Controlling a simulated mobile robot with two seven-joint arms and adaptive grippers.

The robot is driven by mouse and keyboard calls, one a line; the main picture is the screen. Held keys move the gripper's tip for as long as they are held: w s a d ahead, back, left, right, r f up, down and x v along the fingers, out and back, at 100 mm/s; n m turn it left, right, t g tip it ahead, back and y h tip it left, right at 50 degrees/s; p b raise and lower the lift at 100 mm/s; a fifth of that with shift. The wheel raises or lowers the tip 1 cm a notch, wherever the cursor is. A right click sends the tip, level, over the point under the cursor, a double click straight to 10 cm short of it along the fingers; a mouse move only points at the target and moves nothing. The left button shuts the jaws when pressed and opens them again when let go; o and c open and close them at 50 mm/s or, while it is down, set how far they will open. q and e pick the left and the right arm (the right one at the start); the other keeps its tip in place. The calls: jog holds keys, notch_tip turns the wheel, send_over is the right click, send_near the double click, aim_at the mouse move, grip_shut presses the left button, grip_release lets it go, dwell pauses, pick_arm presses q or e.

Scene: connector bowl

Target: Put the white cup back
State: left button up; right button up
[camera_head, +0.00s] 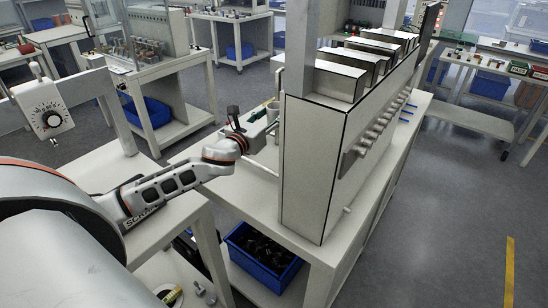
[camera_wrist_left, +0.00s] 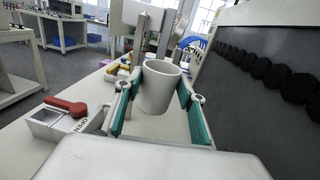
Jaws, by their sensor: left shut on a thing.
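The white cup (camera_wrist_left: 158,88) is upright between the two teal-padded fingers of my left gripper (camera_wrist_left: 160,100) in the left wrist view. The fingers are shut on its sides. In the head view my left gripper (camera_head: 262,122) is over the white bench, beside the tall panel, and the cup (camera_head: 272,106) shows only in part there, mostly hidden by the gripper and the panel edge. I cannot tell how far the cup's base is from the bench top. My right gripper is in neither view.
A tall white panel unit (camera_head: 310,165) stands close on the right of the gripper. A grey box with a red handle (camera_wrist_left: 66,108) sits on the bench to the left in the wrist view. A blue bin (camera_head: 262,258) is on the shelf below.

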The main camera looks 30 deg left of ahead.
pick_arm(q)
notch_tip(320, 180, down, 12)
jog(key=shift+f, duration=0.25)
notch_tip(320, 180, down, 2)
jog(key=shift+f+b, duration=0.1)
jog(key=shift+b, duration=0.45)
jog(key=shift+f+b, duration=0.3)
jog(key=shift+f, duration=0.35)
jog(key=o, duration=0.8)
jog(key=shift+f, duration=0.15)
jog(key=o, duration=0.4)
jog(key=shift+o, duration=0.2)
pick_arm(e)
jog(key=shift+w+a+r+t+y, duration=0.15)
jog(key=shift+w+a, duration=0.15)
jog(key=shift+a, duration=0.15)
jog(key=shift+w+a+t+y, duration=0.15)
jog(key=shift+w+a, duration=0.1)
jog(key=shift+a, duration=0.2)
